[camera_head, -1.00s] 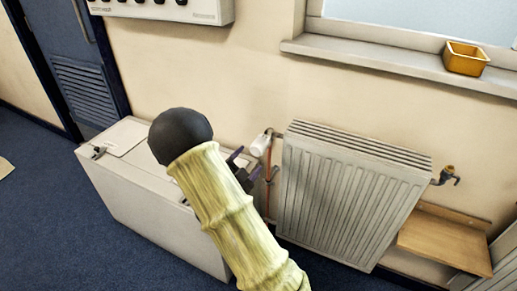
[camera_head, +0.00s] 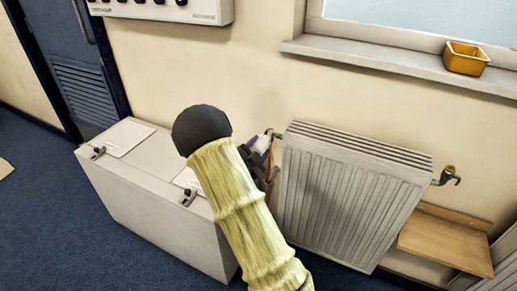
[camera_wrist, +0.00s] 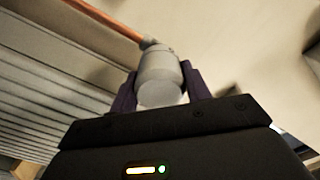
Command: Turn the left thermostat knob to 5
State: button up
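The left thermostat knob (camera_head: 262,142) is a whitish cylinder at the upper left corner of the radiator, partly hidden behind my gripper (camera_head: 262,170) in the head view. In the wrist view the knob (camera_wrist: 160,75) lies between the two dark purple fingers of my gripper (camera_wrist: 160,82), with its round end facing the palm. The fingers stand apart, one on each side of the knob and very near its sides. I cannot tell whether they touch it. No scale mark or number on the knob can be read.
The ribbed white radiator (camera_head: 350,200) is just right of my gripper. A copper pipe (camera_wrist: 110,20) runs to the valve beside it. A pale box (camera_head: 150,195) stands left below, under a wall panel (camera_head: 170,8). A wooden shelf (camera_head: 445,243) is at right; a yellow tub (camera_head: 466,58) sits on the sill.

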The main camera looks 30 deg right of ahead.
jog(key=shift+c, duration=0.9)
jog(key=shift+n, duration=0.4)
jog(key=n+p, duration=0.3)
jog(key=n, duration=0.2)
jog(key=shift+r, duration=0.1)
jog(key=n+p, duration=0.3)
jog(key=n, duration=0.3)
jog(key=o, duration=1)
jog(key=shift+c, duration=0.2)
